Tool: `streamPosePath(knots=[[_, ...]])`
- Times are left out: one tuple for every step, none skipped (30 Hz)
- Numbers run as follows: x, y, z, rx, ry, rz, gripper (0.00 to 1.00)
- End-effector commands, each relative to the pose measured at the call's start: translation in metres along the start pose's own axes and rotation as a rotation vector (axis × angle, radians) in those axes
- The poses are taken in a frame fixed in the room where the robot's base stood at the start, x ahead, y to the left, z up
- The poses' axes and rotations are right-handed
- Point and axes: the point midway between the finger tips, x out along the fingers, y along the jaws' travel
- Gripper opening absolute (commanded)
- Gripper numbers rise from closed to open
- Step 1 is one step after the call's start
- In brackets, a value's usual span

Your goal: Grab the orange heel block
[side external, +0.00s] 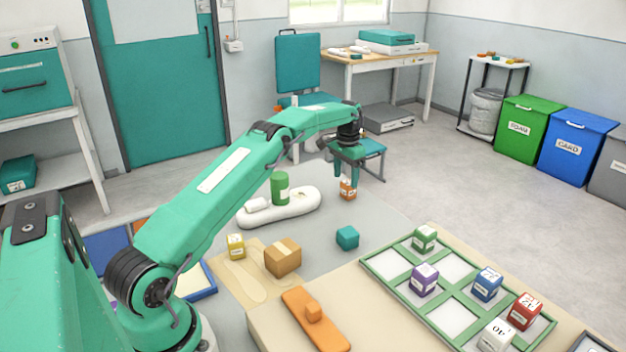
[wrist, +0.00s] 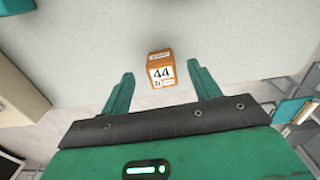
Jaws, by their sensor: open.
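The orange block (side external: 348,188) stands on the grey table near its far edge, below my gripper. In the wrist view the orange block (wrist: 161,69) has a white label reading 44 and lies ahead of the gap between the fingertips. My gripper (side external: 348,170) points down over the block, its fingers close to the block's top. I cannot tell from the side view whether the fingers touch the block.
A white insole-shaped tray (side external: 300,208) with a green cylinder (side external: 280,187) lies left of the block. A teal cube (side external: 347,237) sits nearer the camera. A green-framed rack (side external: 388,283) holds several coloured blocks at right. A brown box (side external: 282,257) and yellow block (side external: 235,246) are at left.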

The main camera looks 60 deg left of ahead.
Motion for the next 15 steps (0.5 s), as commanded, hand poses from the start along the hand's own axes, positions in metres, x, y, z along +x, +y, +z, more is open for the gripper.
streamPosePath(knots=[[0.002, 0.000, 0.000, 0.000, 0.001, 0.000, 0.62], [0.002, 0.000, 0.000, 0.000, 0.001, 0.000, 0.62], [0.003, 0.000, 0.000, 0.000, 0.001, -0.001, 0.62], [0.003, 0.000, 0.000, 0.000, 0.001, -0.001, 0.62], [0.003, 0.000, 0.000, 0.000, 0.001, -0.001, 0.62], [0.003, 0.000, 0.000, 0.000, 0.001, 0.000, 0.62], [0.004, 0.000, 0.000, 0.000, 0.001, 0.000, 0.62], [0.005, 0.000, 0.000, 0.000, 0.000, 0.000, 0.62], [0.007, 0.000, 0.000, 0.000, 0.000, 0.000, 0.62], [0.009, 0.000, 0.000, 0.000, -0.001, 0.000, 0.62], [0.011, 0.000, 0.000, 0.000, -0.001, 0.000, 0.62], [0.015, 0.000, 0.000, 0.000, -0.001, 0.001, 0.62], [0.018, 0.000, 0.000, 0.000, -0.001, 0.000, 0.62], [0.022, 0.000, 0.000, 0.000, -0.002, 0.001, 0.62], [0.027, 0.000, 0.001, 0.000, -0.003, 0.001, 0.62]])
